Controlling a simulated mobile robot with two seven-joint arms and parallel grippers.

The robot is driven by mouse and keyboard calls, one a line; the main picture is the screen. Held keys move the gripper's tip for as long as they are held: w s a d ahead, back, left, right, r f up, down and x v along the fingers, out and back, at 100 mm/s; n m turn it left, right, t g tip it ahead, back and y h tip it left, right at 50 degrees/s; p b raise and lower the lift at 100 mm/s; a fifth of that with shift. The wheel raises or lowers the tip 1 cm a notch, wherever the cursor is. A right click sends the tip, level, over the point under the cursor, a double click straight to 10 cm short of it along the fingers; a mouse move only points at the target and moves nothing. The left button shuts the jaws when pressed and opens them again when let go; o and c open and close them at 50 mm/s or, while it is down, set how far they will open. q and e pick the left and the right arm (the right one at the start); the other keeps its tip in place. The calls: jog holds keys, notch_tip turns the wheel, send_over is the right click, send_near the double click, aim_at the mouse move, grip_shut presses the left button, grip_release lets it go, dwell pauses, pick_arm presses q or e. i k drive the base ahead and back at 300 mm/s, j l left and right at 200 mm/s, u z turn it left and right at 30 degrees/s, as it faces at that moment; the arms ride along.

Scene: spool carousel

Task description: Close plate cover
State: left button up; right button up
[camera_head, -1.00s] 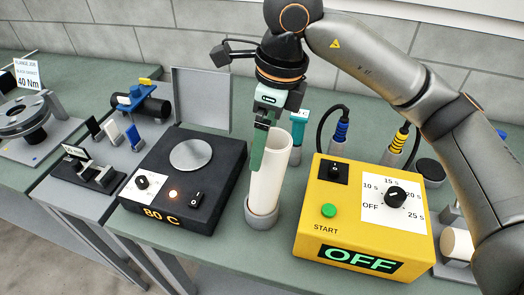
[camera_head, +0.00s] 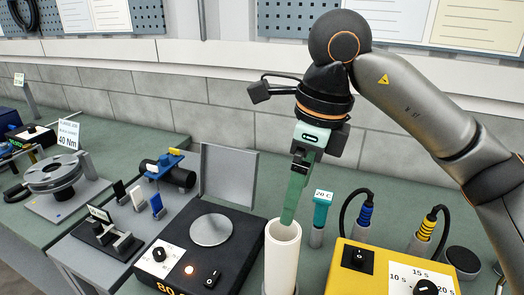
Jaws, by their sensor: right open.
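The plate cover (camera_head: 228,175) is a grey flat panel standing upright at the back edge of a black heater box (camera_head: 180,262). The box's round metal plate (camera_head: 211,230) lies uncovered in front of it. My right gripper (camera_head: 290,213) is open and points down, right of the cover and apart from it. Its green fingers appear just above or behind the rim of a white tube (camera_head: 282,262); the exact depth is unclear. The fingers overlap in this view, so the gap between them is hidden. My left gripper is not in view.
A yellow box (camera_head: 375,270) with dials stands at the right, partly cut off. A teal-topped probe (camera_head: 322,212) and blue (camera_head: 365,218) and yellow (camera_head: 425,230) cabled plugs stand behind it. A round fixture (camera_head: 56,180) and small holders are at the left.

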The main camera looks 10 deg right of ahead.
aim_at(228, 172)
jog(key=k, duration=1)
